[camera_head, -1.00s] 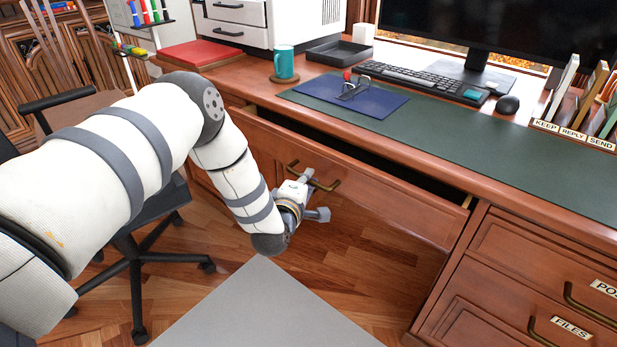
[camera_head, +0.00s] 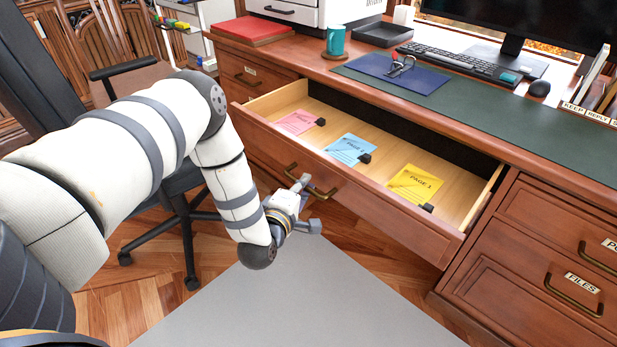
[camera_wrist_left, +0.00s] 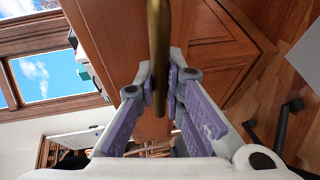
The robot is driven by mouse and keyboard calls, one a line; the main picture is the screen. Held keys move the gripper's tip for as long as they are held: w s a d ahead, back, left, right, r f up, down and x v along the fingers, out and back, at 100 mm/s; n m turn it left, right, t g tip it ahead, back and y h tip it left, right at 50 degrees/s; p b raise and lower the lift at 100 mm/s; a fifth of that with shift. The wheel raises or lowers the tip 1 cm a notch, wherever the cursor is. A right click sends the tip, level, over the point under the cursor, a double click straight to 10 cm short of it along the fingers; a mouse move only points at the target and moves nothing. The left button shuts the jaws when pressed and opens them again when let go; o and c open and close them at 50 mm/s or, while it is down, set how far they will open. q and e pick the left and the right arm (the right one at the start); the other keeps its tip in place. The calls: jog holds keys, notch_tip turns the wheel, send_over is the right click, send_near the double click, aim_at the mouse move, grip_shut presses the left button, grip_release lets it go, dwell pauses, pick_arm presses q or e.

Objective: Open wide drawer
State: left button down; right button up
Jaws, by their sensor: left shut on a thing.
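The wide drawer (camera_head: 345,195) in the middle of the wooden desk stands well open in the head view, with its light wooden inside showing. A pink sheet (camera_head: 297,122), a blue sheet (camera_head: 350,149) and a yellow sheet marked PAGE (camera_head: 414,184) lie in it, each with a small black clip. My left gripper (camera_head: 303,203) is at the brass handle (camera_head: 324,193) on the drawer front, shut on it. In the left wrist view the handle (camera_wrist_left: 157,50) runs between the finger pads (camera_wrist_left: 160,95). My right gripper is not in view.
On the desktop are a teal mug (camera_head: 335,40), a blue folder (camera_head: 392,72), a keyboard (camera_head: 460,62) and a mouse (camera_head: 539,88). The FILES drawer (camera_head: 560,290) at right is closed.

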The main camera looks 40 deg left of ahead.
pick_arm(q)
jog(key=shift+s+a, duration=0.1)
jog(key=shift+s, duration=0.3)
jog(key=c, duration=1.7)
grip_release()
jog(key=shift+o, duration=0.2)
jog(key=v, duration=1.2)
